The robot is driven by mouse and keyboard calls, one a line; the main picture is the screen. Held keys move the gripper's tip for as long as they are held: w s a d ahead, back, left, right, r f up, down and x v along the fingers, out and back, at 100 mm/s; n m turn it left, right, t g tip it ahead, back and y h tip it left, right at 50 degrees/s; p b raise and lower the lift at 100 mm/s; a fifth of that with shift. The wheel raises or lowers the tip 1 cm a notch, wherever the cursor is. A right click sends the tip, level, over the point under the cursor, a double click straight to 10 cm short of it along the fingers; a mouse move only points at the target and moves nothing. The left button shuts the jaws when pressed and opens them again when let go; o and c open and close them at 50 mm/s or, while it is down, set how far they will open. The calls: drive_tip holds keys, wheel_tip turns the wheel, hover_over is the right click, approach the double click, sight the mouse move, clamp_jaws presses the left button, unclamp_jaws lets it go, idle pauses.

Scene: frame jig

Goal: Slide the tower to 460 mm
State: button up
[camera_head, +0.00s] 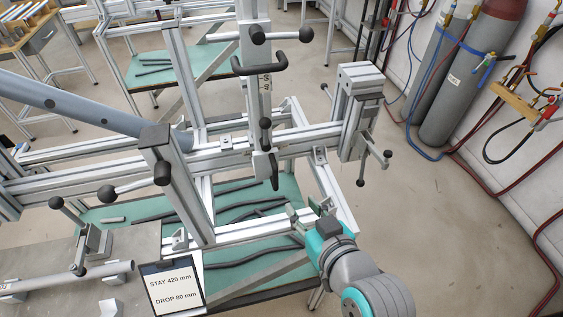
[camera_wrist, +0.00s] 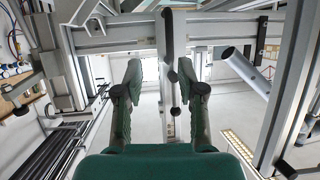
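The tower, an upright aluminium post (camera_head: 254,40), stands across the long horizontal rail (camera_head: 110,178) at the middle of the head view. It carries a black U-shaped handle (camera_head: 272,66), round black knobs (camera_head: 258,35) and a lower black lever (camera_head: 273,170). A scale shows on its face, too small to read. My gripper (camera_head: 308,213) is at lower right of the tower, apart from it. In the wrist view my gripper (camera_wrist: 160,78) is open and empty. A dark vertical bar with knobs (camera_wrist: 168,38) shows beyond the gap between the fingers.
A sign (camera_head: 173,286) reads "STAY 420 mm" and "DROP 80 mm". An end block (camera_head: 357,95) with clamp levers stands on the right of the rail. A steel tube (camera_head: 75,278) lies at lower left. Gas cylinders (camera_head: 462,85) stand by the right wall. Floor between is clear.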

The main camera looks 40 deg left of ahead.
sight(277, 176)
drive_tip(key=shift+n+g, duration=0.4)
drive_tip(key=shift+n, duration=0.1)
drive_tip(key=w+a, duration=0.1)
drive_tip(key=a, duration=0.2)
drive_tip(key=w+a+f, duration=0.1)
drive_tip(key=w+a, duration=0.1)
drive_tip(key=a, duration=0.2)
drive_tip(key=w+a+f, duration=0.1)
drive_tip(key=w+a, duration=0.1)
drive_tip(key=a, duration=0.2)
drive_tip(key=shift+w, duration=0.1)
clamp_jaws()
